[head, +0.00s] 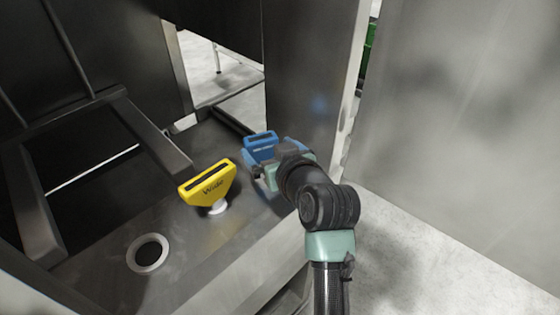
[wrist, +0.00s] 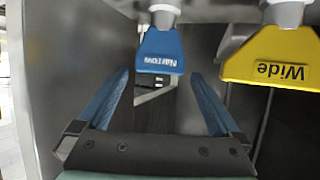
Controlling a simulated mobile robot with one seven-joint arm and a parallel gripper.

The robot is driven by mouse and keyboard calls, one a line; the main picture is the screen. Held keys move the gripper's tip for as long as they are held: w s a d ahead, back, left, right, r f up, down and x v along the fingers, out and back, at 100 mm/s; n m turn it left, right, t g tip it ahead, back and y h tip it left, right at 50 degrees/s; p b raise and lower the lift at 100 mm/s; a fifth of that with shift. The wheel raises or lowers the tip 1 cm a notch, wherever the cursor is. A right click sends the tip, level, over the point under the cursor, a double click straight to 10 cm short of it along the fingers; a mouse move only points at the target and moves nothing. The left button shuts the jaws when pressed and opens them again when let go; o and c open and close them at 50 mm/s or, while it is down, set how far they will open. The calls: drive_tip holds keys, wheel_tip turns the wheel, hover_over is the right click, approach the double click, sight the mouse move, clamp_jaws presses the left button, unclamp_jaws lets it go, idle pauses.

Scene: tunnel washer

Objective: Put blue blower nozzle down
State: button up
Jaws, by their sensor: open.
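The blue blower nozzle (head: 260,143) stands on the metal ledge, toward its far end. In the wrist view the blue nozzle (wrist: 161,52), marked "Narrow", appears between and beyond my two blue fingers, with a visible gap on each side. My gripper (head: 262,165) is open and right at the nozzle in the head view; its fingers show spread in the wrist view (wrist: 160,90). The nozzle's base is hidden behind my gripper in the head view. In the wrist view a pale round fitting shows at the nozzle's end.
A yellow nozzle marked "Wide" (head: 209,183) stands beside it on a white fitting, also seen in the wrist view (wrist: 272,58). An empty white ring hole (head: 148,253) lies nearer on the ledge (head: 105,258). A tall metal panel (head: 305,75) rises close behind my gripper.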

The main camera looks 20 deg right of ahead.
drive_tip(key=b+v, duration=0.1)
drive_tip(key=v, duration=0.5)
drive_tip(key=shift+s+r, duration=0.1)
drive_tip(key=a+r+n+t, duration=0.1)
drive_tip(key=a+r+t, duration=0.35)
drive_tip(key=r, duration=0.75)
drive_tip(key=a+r+t, duration=0.3)
drive_tip(key=a+r, duration=0.3)
drive_tip(key=r, duration=0.7)
drive_tip(key=s+a+r+t, duration=0.3)
drive_tip(key=s+r, duration=0.2)
drive_tip(key=r, duration=0.2)
drive_tip(key=s+a+r+t, duration=0.3)
drive_tip(key=s+a+r, duration=0.1)
drive_tip(key=r, duration=0.3)
drive_tip(key=shift+s+r+y, duration=0.25)
drive_tip(key=shift+s+y, duration=0.15)
drive_tip(key=shift+s, duration=0.35)
drive_tip(key=shift+f+t, duration=0.1)
drive_tip(key=shift+t, duration=0.15)
